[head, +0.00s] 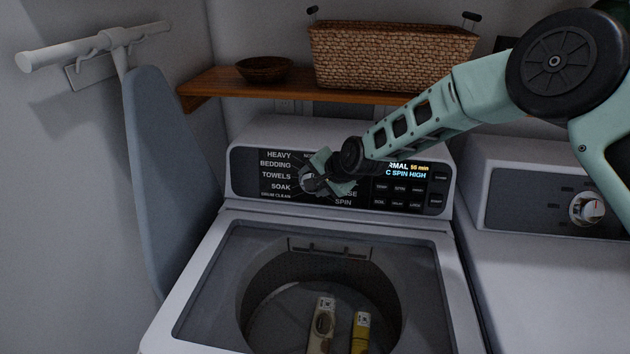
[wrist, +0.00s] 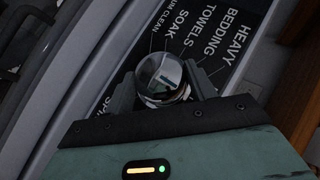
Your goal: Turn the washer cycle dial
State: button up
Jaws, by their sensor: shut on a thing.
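The washer (head: 240,225) stands in the middle of the head view with its lid area open and the drum showing. Its cycle dial (wrist: 161,80) is a shiny round knob on the dark control panel (head: 262,187), with labels such as HEAVY, BEDDING, TOWELS and SOAK around it. My gripper (head: 315,182) is at the dial and covers most of it in the head view. In the wrist view, its two fingers (wrist: 163,88) are on either side of the knob, shut on it. The dial's pointer mark cannot be made out. The display (head: 408,171) partly shows "SPIN HIGH" and "55 min".
Two bottles, one pale (head: 322,325) and one yellow (head: 360,333), are in the washer drum. A wooden shelf (head: 215,88) above holds a bowl (head: 264,69) and a wicker basket (head: 390,55). The dryer (head: 545,265) stands at right, an ironing board (head: 165,170) at left.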

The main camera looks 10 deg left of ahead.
dwell(0.5)
jog(key=o, duration=1)
jog(key=b+v, duration=0.5)
jog(key=v, duration=1.2)
jog(key=shift+a+r, duration=0.1)
jog(key=shift+r, duration=0.25)
